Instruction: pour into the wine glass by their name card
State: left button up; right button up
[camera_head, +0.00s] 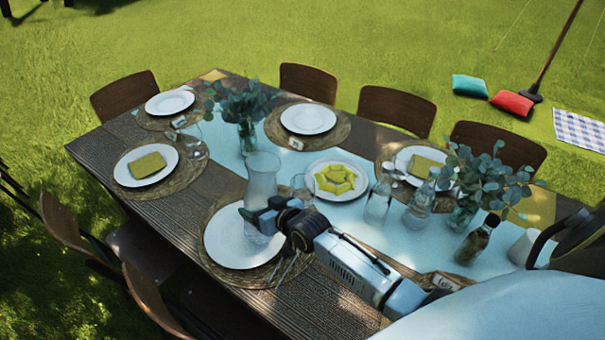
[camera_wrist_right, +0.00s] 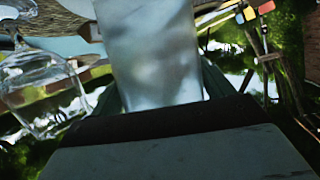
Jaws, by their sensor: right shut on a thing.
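A tall clear glass pitcher (camera_head: 262,175) stands nearly upright over the near white plate (camera_head: 228,243). My right gripper (camera_head: 262,217) is shut on its lower part; the pitcher also fills the middle of the right wrist view (camera_wrist_right: 150,55). I cannot tell its contents. A wine glass (camera_head: 302,187) is just right of the pitcher, partly hidden; a wine glass shows at the left of the right wrist view (camera_wrist_right: 40,85). Another wine glass (camera_head: 196,146) is at the left setting. Name cards stand at the left (camera_head: 178,122), the far side (camera_head: 295,143) and near right (camera_head: 445,282), their writing unreadable. My left gripper is not in view.
Glass bottles (camera_head: 378,202), a dark bottle (camera_head: 477,241), a white cup (camera_head: 522,247) and a leafy vase (camera_head: 465,212) crowd the right. Another vase (camera_head: 247,135) stands behind the pitcher. A plate of yellow-green pieces (camera_head: 336,179) is close by. The near left table edge (camera_head: 150,215) is clear.

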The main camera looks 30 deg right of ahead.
jog(key=shift+w+d+r+n+h+p, duration=0.1)
jog(key=shift+d+r+n+h+p, duration=0.1)
jog(key=shift+r+n+h+p, duration=0.55)
jog(key=shift+y, duration=0.25)
notch_tip(320, 180, up, 7)
jog(key=p, duration=0.7)
jog(key=shift+f, duration=0.1)
jog(key=m+h+b, duration=0.2)
jog(key=b, duration=1.2)
send_near(266, 187)
jog(key=r, duration=0.1)
jog(key=a+r, duration=0.1)
jog(key=shift+a+r, duration=0.2)
jog(key=shift+r, duration=0.1)
